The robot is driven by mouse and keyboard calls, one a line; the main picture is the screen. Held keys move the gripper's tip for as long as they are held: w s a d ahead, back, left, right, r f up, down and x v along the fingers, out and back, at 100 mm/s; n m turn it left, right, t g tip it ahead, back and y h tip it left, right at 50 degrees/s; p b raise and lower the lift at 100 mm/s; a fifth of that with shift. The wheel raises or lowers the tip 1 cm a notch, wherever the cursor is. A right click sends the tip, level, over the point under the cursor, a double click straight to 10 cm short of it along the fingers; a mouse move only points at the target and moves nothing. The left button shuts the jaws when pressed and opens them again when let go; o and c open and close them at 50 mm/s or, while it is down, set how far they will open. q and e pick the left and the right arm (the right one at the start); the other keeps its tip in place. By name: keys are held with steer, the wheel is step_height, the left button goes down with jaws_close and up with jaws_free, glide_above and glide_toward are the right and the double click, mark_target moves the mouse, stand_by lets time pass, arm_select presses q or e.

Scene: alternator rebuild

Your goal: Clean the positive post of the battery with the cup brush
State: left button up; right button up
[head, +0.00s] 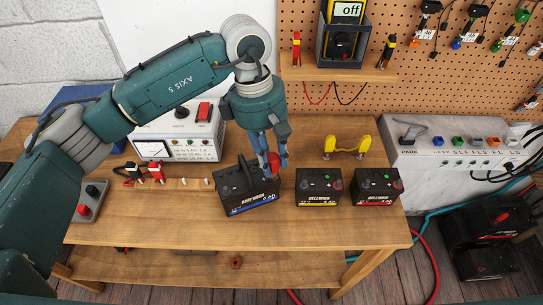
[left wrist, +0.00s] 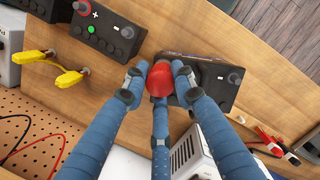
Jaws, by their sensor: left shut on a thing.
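The left battery (head: 250,207), black with a carry handle and a blue label, stands on the bench. My left gripper (head: 274,162) points down over its right rear corner, with its fingers shut around a rounded red thing, apparently the handle of the cup brush (head: 273,164). In the left wrist view the red cup brush (left wrist: 160,80) sits between the blue fingers, above the edge of the black battery (left wrist: 216,85). The bristles and the post under them are hidden, so I cannot tell whether they touch. My right gripper is in neither view.
Two smaller batteries, a middle one (head: 318,188) and a right one (head: 377,188), stand to the right. A yellow-ended cable (head: 347,149) lies behind them. A white charger (head: 180,140) and red and black clamps (head: 155,172) are left. Bare bench lies in front.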

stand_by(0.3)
arm_select(q)
steer(key=shift+f+n+b, duration=0.15)
steer(key=shift+n+b, duration=0.65)
steer(key=shift+n, duration=0.3)
steer(key=shift+n+t+b, duration=0.4)
steer(key=shift+n+b, duration=0.05)
steer(key=shift+n, duration=0.65)
steer(key=shift+r+n, duration=0.25)
steer(key=shift+n, duration=0.05)
